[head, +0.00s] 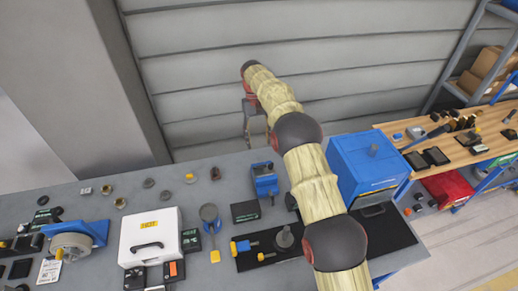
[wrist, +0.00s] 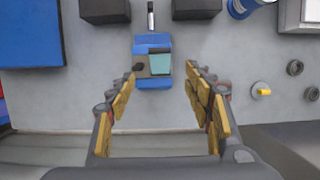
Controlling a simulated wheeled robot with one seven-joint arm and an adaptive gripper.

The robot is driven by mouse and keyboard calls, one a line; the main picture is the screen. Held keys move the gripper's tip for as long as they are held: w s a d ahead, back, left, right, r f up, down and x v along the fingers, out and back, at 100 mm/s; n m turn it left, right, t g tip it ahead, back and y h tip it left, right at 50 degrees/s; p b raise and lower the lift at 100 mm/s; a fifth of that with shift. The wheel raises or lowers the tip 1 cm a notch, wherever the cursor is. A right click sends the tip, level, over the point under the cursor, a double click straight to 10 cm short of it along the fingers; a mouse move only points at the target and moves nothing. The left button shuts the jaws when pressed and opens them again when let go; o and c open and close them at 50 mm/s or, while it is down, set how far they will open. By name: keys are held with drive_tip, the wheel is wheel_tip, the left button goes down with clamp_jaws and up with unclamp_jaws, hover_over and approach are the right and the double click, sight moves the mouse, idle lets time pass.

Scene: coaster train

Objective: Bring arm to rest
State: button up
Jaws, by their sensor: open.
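My arm stretches from the bottom of the head view up toward the wall. My gripper (head: 255,122) is at its far end, near the back edge of the grey table (head: 180,187). In the wrist view my gripper (wrist: 167,88) is open, with its yellow-padded fingers wide apart and nothing between them. A small blue device (wrist: 152,62) lies on the table just past the fingertips in that view. It also shows in the head view (head: 264,180), below the gripper and apart from it.
A blue box (head: 368,165) stands right of my arm. A white case (head: 150,236) and a blue tape dispenser (head: 80,236) stand at the left. A dark mat (head: 262,260) lies in front. A wooden bench (head: 440,155) is at the right. The ribbed wall is close behind the table.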

drive_tip(key=shift+w+r, duration=0.1)
drive_tip(key=shift+r, duration=0.35)
drive_tip(key=shift+w, duration=0.1)
drive_tip(key=x, duration=0.6)
drive_tip(key=shift+d+f, duration=0.1)
drive_tip(key=shift+f, duration=0.05)
drive_tip(key=s+d+r+t+b, duration=0.1)
drive_tip(key=s+d+r+b, duration=0.2)
drive_tip(key=s, duration=0.4)
drive_tip(key=s+d+r+t+b, duration=0.1)
drive_tip(key=s+d+r, duration=0.2)
drive_tip(key=s+r, duration=0.25)
drive_tip(key=s+d+r+t+b, duration=0.1)
drive_tip(key=s+d+t+b, duration=0.1)
drive_tip(key=s, duration=0.8)
drive_tip(key=s+d+r+m+t+b, duration=0.1)
drive_tip(key=s+d+b, duration=0.3)
drive_tip(key=s, duration=0.7)
drive_tip(key=s+d+r+m+t+b, duration=0.1)
drive_tip(key=s+d+t+b, duration=0.2)
drive_tip(key=s+b, duration=0.3)
drive_tip(key=shift+s+d+r+t+y, duration=0.25)
drive_tip(key=shift+s+t, duration=0.35)
drive_tip(key=shift+s, duration=1.6)
